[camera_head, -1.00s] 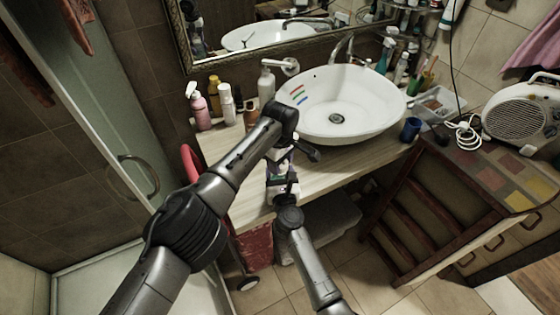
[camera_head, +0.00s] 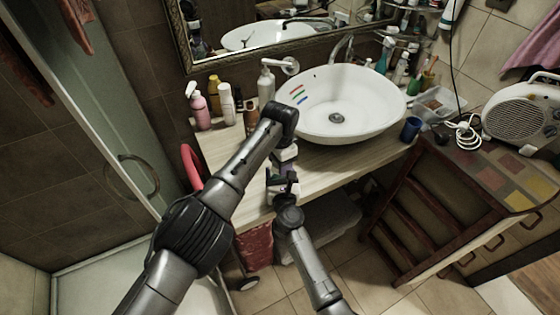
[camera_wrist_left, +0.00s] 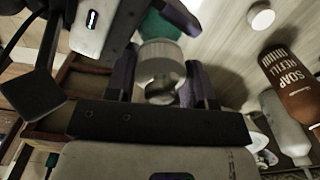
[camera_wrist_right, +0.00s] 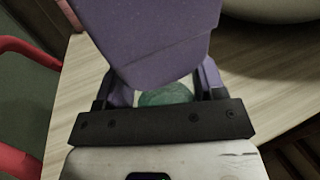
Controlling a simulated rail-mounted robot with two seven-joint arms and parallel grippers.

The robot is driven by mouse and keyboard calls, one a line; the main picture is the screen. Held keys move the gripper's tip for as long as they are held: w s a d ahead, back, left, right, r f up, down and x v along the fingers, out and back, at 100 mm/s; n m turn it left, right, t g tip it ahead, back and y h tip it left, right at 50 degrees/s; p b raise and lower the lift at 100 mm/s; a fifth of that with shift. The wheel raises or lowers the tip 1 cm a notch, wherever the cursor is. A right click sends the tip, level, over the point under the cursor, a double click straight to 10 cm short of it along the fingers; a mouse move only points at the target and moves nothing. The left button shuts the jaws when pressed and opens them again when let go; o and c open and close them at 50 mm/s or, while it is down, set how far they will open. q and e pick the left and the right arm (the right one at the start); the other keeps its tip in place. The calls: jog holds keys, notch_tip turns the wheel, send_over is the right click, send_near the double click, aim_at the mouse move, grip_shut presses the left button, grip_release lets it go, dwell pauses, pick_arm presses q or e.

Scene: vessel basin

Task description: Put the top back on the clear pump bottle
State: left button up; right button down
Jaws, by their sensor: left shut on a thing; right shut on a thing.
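My left gripper (camera_wrist_left: 160,84) is shut on a whitish, partly see-through pump top (camera_wrist_left: 160,62), seen between its purple fingers in the left wrist view. Just beyond the top is the clear pump bottle (camera_wrist_left: 158,23) with green content. The bottle also shows as a green patch (camera_wrist_right: 165,96) in the right wrist view. My right gripper (camera_wrist_right: 165,88) is shut on it. A purple part of my left gripper covers much of that view. In the head view my left gripper is directly above my right. I cannot tell whether top and bottle touch.
The wooden counter (camera_head: 235,190) lies around and behind the grippers. A white basin (camera_head: 370,105) stands right of them. A pink bottle (camera_head: 199,107), a brown soap refill bottle (camera_wrist_left: 290,80) and other bottles stand back left. A round white cap (camera_wrist_left: 261,17) lies on the counter.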

pick_arm(q)
jog(key=m, duration=1.7)
jog(key=shift+m, duration=0.4)
jog(key=m, duration=0.3)
jog(key=shift+m, duration=0.3)
jog(key=m, duration=0.3)
jog(key=shift+m, duration=0.4)
jog(key=o, duration=1)
jog(key=shift+r, duration=2.2)
